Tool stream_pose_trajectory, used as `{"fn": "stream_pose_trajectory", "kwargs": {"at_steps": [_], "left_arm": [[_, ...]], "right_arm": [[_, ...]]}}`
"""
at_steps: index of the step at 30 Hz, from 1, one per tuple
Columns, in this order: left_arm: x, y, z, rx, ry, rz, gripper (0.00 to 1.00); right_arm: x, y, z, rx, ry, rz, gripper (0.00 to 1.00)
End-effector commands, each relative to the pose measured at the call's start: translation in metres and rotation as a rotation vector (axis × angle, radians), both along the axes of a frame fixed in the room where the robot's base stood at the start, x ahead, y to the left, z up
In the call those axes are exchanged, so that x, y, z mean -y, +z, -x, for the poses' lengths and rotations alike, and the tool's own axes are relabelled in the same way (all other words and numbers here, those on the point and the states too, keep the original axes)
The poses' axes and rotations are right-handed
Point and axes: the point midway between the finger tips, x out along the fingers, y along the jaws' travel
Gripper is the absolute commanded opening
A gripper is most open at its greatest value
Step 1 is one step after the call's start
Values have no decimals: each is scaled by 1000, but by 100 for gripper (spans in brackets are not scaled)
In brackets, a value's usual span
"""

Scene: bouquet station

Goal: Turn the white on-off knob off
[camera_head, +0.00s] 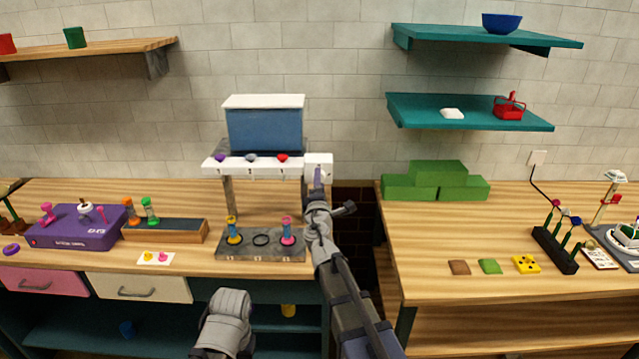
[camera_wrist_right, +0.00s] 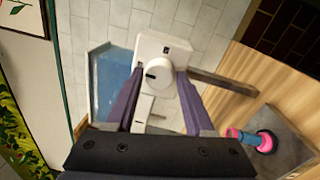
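The white on-off knob (camera_wrist_right: 160,74) is round, with a small dark mark near its left edge in the right wrist view. It sits on the face of a white box (camera_wrist_right: 150,45) with a small dark square on it. The box (camera_head: 318,161) also shows in the head view, at the right end of a white rail; the knob cannot be made out there. My right gripper (camera_wrist_right: 158,80) is open, its purple fingers on either side of the knob. I cannot tell whether they touch it. A grey part of my left arm shows at the bottom; its gripper is not visible.
A blue tank (camera_head: 265,130) with a white lid stands above the rail (camera_head: 235,166), which carries several coloured pieces. Green blocks (camera_head: 436,180) stand on the right table.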

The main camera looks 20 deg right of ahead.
Motion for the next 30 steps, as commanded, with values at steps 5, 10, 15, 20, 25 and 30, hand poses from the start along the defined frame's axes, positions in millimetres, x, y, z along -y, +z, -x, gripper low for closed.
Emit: {"fn": "stream_pose_trajectory", "kwargs": {"at_steps": [5,10,15,20,25,30], "left_arm": [[0,0,0,0,0,0,0],[0,0,0,0,0,0,0],[0,0,0,0,0,0,0],[0,-1,0,0,0,0,0],[0,-4,0,0,0,0,0],[0,-6,0,0,0,0,0]], "right_arm": [[0,0,0,0,-1,-1,74],[0,0,0,0,-1,-1,75],[0,0,3,1,-1,-2,75],[-4,-1,17,1,0,-2,75],[-11,-4,43,1,0,-2,75],[-19,-6,68,0,1,-2,75]]}}
